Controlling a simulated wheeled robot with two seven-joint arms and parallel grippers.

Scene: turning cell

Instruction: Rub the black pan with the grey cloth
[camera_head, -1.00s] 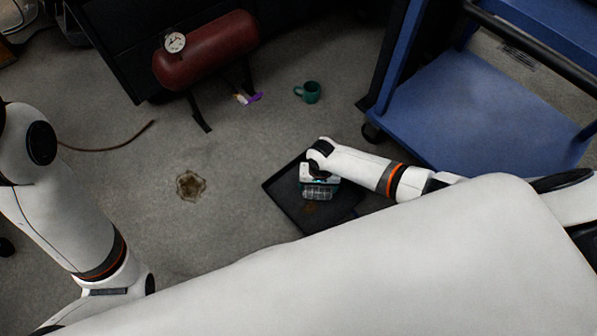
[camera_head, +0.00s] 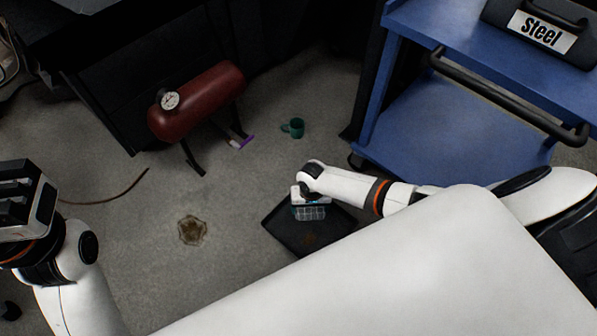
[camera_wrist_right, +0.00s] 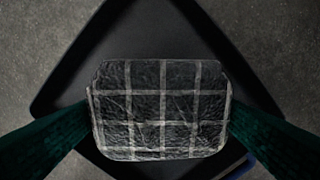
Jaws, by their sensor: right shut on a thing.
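The black pan (camera_head: 283,228) lies flat on the floor, with a brown stain (camera_head: 309,238) on it. In the right wrist view the pan (camera_wrist_right: 215,38) spreads out behind the cloth. The grey cloth, dark with pale checked lines, shows in the head view (camera_head: 312,214) and the right wrist view (camera_wrist_right: 160,110). My right gripper (camera_head: 308,203) is shut on the cloth, with a dark green finger at each side of it. It is over the pan; whether the cloth touches the pan I cannot tell. My left gripper (camera_head: 22,205) is at the left edge, far from the pan; its opening is unclear.
A red tank (camera_head: 200,102) with a gauge stands at the back. A green mug (camera_head: 295,128) and a purple-ended item (camera_head: 240,142) are on the floor behind the pan. A blue cart (camera_head: 450,125) is at the right.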

